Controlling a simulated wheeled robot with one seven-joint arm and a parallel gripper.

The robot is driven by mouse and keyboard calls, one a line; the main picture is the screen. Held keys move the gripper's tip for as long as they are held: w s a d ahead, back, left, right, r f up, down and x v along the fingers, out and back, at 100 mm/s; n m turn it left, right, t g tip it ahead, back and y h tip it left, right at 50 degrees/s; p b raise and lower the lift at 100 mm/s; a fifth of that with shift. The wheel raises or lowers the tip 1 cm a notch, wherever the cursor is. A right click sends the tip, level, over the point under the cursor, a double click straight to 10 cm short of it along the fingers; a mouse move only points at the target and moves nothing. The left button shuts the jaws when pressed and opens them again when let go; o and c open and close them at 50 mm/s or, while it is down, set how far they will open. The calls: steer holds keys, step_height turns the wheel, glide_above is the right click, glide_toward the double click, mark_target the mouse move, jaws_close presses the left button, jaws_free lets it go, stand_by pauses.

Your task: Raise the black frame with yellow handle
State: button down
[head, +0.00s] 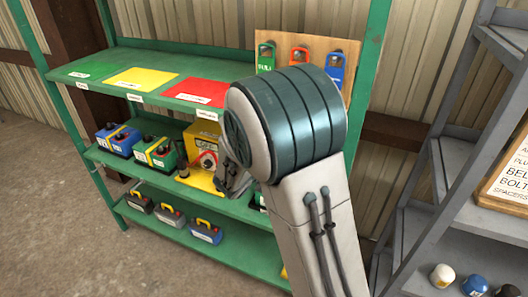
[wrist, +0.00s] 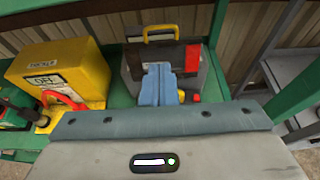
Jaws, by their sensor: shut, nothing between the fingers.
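In the wrist view, a black frame (wrist: 165,56) with a yellow handle (wrist: 160,30) on top sits over a grey body on the green shelf. A red patch is at its right end. My gripper (wrist: 157,72) is shut and empty, with its blue fingers together in front of the frame's lower middle. They cover part of it; whether they touch it I cannot tell. The handle stands above the fingertips, apart from them. In the head view my arm hides this frame, and my gripper shows only partly beside the arm's large round joint.
A yellow box (wrist: 62,72) with a red handle stands left of the frame; it also shows in the head view (head: 203,155). A green post (wrist: 217,25) rises at right. Several small yellow-handled boxes (head: 205,232) are on the bottom shelf. A grey rack (head: 425,215) stands right.

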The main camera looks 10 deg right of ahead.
steer(key=shift+s+a+r, duration=0.15)
steer(key=shift+s+r, duration=0.05)
steer(key=shift+r, duration=0.3)
steer(key=shift+s+a+r, duration=0.15)
steer(key=shift+r, duration=0.4)
steer(key=shift+s+a+r, duration=0.15)
steer(key=shift+s+r, duration=0.05)
steer(key=shift+r, duration=0.3)
steer(key=s+d+r+m+g, duration=0.2)
steer(key=s+d+m+g, duration=0.55)
steer(key=s+m, duration=0.65)
steer(key=s+a+m+y, duration=0.3)
steer(key=s+m+y, duration=0.1)
steer(key=s+m, duration=0.3)
steer(key=s+a+m+y, duration=0.3)
steer(key=s+m+y, duration=0.1)
steer(key=s+m, duration=0.3)
steer(key=shift+s+a+r+m, duration=0.2)
steer(key=shift+a+r+m, duration=0.05)
steer(key=shift+m, duration=0.15)
